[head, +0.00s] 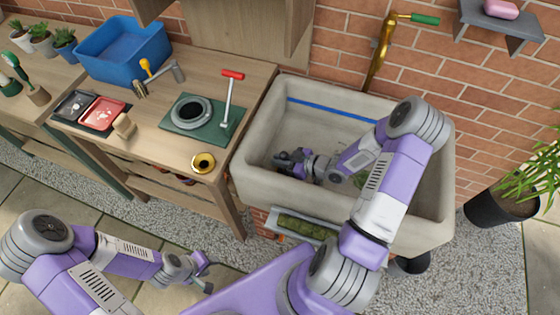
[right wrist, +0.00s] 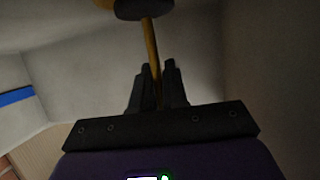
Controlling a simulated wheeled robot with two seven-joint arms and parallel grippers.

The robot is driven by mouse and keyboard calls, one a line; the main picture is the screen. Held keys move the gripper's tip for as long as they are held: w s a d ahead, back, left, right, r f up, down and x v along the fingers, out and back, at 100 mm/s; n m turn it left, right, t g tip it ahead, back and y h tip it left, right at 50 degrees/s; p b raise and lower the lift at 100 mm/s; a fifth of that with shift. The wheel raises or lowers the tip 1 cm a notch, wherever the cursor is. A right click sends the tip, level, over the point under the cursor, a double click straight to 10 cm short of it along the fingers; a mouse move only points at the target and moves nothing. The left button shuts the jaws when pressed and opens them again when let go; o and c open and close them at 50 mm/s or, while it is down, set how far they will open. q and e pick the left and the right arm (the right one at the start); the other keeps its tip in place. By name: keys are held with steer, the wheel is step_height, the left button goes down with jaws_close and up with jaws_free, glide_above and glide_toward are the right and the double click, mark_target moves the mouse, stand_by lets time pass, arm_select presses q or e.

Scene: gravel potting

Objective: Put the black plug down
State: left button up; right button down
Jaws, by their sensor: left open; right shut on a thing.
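My right gripper (head: 283,161) is inside the stone sink (head: 445,215), low in its left part. In the right wrist view the right gripper (right wrist: 158,80) is shut on a thin brass-coloured stem that leads to the black plug (right wrist: 145,9). The plug is a dark round disc beyond the fingertips, cut by the top of the picture. I cannot pick the plug out in the head view, and I cannot tell whether it touches the sink. My left gripper (head: 207,273) is open and empty, low over the ground in front of the bench.
A blue line (head: 330,110) runs along the sink's back wall. A brass tap (head: 383,50) with a green handle rises behind it.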

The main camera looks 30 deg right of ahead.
steer(key=shift+f, duration=0.1)
steer(key=c, duration=1.1)
jaws_free()
steer(key=shift+r, duration=0.3)
steer(key=p+v, duration=0.4)
steer(key=v, duration=0.8)
steer(key=shift+f, duration=0.2)
